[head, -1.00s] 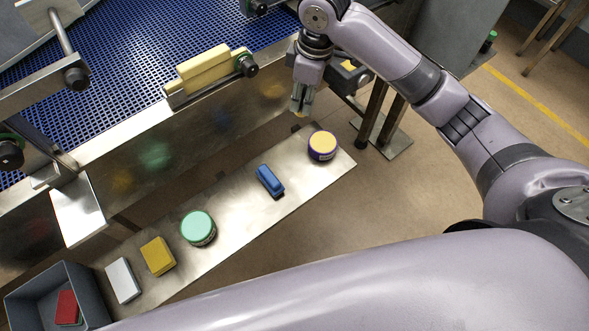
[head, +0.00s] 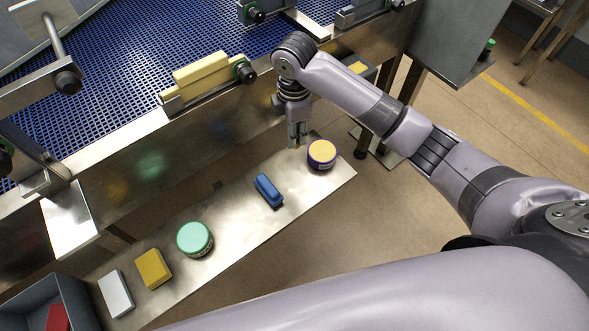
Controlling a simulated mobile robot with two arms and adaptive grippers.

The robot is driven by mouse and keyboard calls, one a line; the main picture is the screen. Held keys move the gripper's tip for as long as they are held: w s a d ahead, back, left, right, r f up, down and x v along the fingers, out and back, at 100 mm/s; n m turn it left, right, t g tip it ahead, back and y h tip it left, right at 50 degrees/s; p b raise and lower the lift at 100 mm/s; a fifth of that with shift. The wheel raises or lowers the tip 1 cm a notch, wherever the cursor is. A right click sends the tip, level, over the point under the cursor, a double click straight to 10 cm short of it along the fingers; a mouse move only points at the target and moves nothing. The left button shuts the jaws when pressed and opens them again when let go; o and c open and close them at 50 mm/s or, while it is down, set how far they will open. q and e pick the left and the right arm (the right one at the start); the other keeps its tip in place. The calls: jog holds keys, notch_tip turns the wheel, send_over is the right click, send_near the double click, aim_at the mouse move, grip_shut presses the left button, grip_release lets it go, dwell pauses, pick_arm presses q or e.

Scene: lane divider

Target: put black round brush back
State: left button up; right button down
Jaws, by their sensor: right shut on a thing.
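My right gripper (head: 297,134) points down over the far end of the steel shelf (head: 232,237), just left of the purple tub with a yellow lid (head: 322,154). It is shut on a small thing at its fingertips. I take this to be the black round brush, but hardly any of it can be made out, and its shape is hidden by the fingers. I see no other black brush on the shelf. Whether the held thing touches the shelf I cannot tell. My left gripper is not in view.
On the shelf are a blue brush-like block (head: 268,190), a green-lidded tub (head: 195,238), a yellow block (head: 154,268) and a white block (head: 116,293). A grey bin (head: 85,303) holds a red block (head: 58,318). The blue conveyor (head: 130,75) and its steel side run behind.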

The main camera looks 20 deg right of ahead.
notch_tip(320, 180, down, 15)
jog(key=shift+r, duration=0.15)
jog(key=shift+f+p, duration=0.3)
jog(key=shift+p, duration=0.05)
jog(key=shift+f, duration=0.5)
jog(key=shift+f, duration=0.1)
jog(key=shift+f, duration=0.15)
jog(key=c, duration=1.4)
grip_release()
